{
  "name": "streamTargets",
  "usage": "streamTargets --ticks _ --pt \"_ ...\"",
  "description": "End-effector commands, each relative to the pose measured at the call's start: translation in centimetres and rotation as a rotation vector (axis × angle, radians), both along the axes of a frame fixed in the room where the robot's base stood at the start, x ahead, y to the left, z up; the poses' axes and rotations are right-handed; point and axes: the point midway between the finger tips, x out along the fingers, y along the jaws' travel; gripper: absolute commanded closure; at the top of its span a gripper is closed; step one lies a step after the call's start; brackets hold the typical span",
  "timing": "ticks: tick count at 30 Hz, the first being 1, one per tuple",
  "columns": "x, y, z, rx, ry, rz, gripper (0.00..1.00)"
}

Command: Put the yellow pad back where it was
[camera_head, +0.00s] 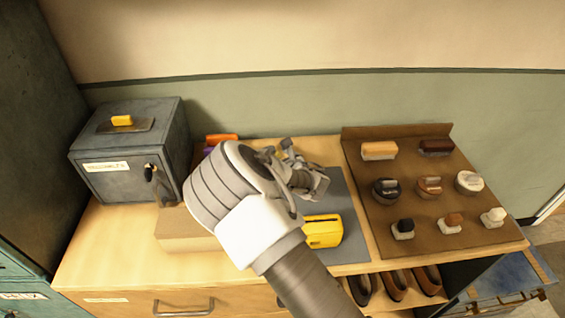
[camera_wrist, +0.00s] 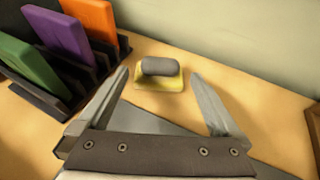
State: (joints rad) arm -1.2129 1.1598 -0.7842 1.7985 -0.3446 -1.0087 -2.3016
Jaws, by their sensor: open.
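A small yellow pad with a thick dark grey grip on top (camera_wrist: 148,84) lies on the bare wooden top near the wall in the wrist view. My gripper (camera_wrist: 160,73) is open and empty, with one fingertip left and one right of the pad, apart from it. Another yellow block (camera_head: 323,231) sits on the grey mat (camera_head: 348,205), and a yellow piece (camera_head: 122,120) lies on the grey metal box.
A dark rack (camera_wrist: 50,75) holding orange, purple and green pads stands left of the gripper. The grey metal box (camera_head: 130,160) is at the table's left. A brown board (camera_head: 375,222) with several brushes and pads is at the right. The wall (camera_wrist: 260,45) is close behind.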

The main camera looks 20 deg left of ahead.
Motion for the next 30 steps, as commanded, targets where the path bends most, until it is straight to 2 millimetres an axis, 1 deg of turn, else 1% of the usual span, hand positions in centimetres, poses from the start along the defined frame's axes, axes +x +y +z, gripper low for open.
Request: streamTargets --ticks 3,9,15,21,26,29,30 --pt "-1.2 -1.5 0.8 0.002 0.002 -0.002 0.00" --pt "-3.0 -3.7 2.0 0.001 0.000 -0.003 0.00" --pt "-3.9 -4.8 2.5 0.001 0.001 -0.001 0.00" --pt "-4.1 -5.1 2.6 0.001 0.001 0.001 0.00" --pt "-3.9 -5.3 2.8 0.008 0.009 -0.013 0.00" --pt "-2.9 -6.5 3.6 0.049 0.055 -0.089 0.00" --pt "-2.2 -7.5 4.2 0.080 0.091 -0.142 0.00"
